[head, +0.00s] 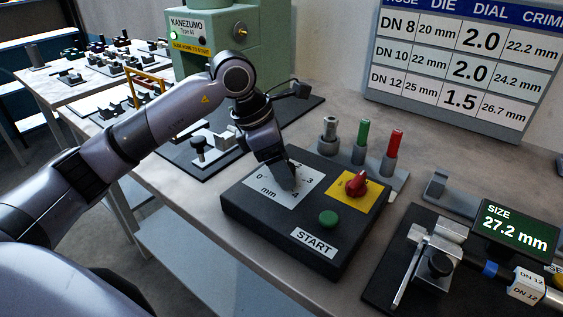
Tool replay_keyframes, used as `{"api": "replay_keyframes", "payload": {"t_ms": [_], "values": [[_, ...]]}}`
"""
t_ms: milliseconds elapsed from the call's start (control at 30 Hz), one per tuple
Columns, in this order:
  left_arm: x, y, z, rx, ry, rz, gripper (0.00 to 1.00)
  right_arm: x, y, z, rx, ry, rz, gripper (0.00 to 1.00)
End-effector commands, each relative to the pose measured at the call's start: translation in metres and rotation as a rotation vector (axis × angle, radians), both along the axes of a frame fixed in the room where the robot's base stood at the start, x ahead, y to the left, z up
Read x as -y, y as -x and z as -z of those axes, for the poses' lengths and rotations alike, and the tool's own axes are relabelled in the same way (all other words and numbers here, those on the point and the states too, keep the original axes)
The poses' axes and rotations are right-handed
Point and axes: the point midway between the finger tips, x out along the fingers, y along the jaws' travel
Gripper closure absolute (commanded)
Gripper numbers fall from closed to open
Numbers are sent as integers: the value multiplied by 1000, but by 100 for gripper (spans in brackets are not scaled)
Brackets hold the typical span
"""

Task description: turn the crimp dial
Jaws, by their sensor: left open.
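The crimp dial's white scale plate (265,190) lies on top of the dark control box (310,247). The plate is marked 0, 3, 4 and "mm". My left gripper (287,180) points down over the middle of this plate. It is open. It hides the dial knob and some of the scale, so I cannot tell where the dial points or whether the fingers touch it. My right gripper is not in view.
A red knob (356,184) on a yellow plate and a green START button (328,218) are on the same box. Colored-handled tools (362,140) stand behind. A size display (515,230) reads 27.2 mm. The wall chart (460,65) lists dial values. The green press (255,50) stands behind my arm.

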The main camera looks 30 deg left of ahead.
Motion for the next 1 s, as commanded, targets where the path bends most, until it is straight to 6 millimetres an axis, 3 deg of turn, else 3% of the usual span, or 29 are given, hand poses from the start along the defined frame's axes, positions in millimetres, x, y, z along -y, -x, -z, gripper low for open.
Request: {"api": "replay_keyframes", "payload": {"t_ms": [33, 200, 567, 1000], "values": [[0, 0, 0, 0, 0, 0, 38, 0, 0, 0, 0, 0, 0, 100], [0, 0, 0, -1, 1, 0, 88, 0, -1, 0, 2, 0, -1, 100], [0, 1, 0, 1, 0, -56, 87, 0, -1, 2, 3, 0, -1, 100], [2, 2, 0, 2, 0, -342, 87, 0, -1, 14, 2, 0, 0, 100]]}}
